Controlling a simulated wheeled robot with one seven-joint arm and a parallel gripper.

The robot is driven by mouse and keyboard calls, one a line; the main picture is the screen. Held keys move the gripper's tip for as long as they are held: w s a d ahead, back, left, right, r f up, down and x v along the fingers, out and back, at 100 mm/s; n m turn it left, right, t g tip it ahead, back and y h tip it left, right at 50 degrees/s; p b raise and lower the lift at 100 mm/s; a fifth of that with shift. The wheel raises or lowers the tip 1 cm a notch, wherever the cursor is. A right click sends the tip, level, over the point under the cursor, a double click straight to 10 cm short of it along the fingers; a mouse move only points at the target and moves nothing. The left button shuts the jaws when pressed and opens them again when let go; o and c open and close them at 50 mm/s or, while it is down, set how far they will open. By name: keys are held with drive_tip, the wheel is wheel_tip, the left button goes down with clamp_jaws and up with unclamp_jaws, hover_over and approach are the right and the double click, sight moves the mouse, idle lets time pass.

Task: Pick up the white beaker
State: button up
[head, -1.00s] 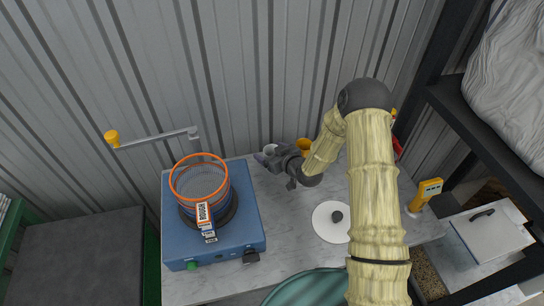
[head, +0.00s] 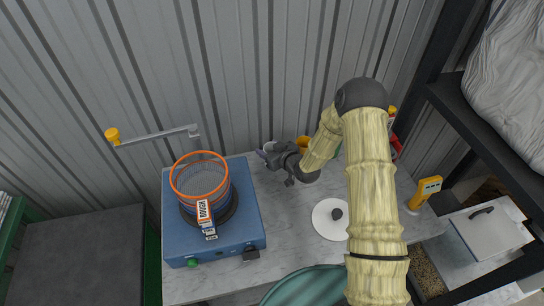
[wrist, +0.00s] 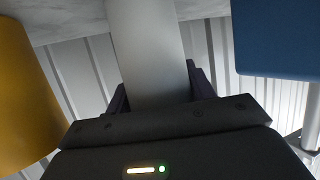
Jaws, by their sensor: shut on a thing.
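The white beaker (wrist: 148,50) fills the middle of the wrist view as a plain pale cylinder between my fingers. My gripper (wrist: 155,92) is shut on it, with one dark finger on each side. In the head view my gripper (head: 268,154) is at the back of the bench by the corrugated wall, right of the blue machine. Only a small pale part of the beaker (head: 269,145) shows there behind the gripper. The beaker's lower end is out of the wrist view, so I cannot tell whether it touches the bench.
A yellow container (head: 303,143) stands close on the beaker's right; it looms large in the wrist view (wrist: 25,95). The blue machine (head: 245,215) with orange-rimmed sieves (head: 199,175) is on the left. A white disc (head: 326,222) with a dark knob lies in front on the marble bench (head: 285,250).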

wheel_tip(320, 180, up, 10)
drive_tip(key=shift+r+b, duration=0.1)
drive_tip(key=shift+b, duration=0.95)
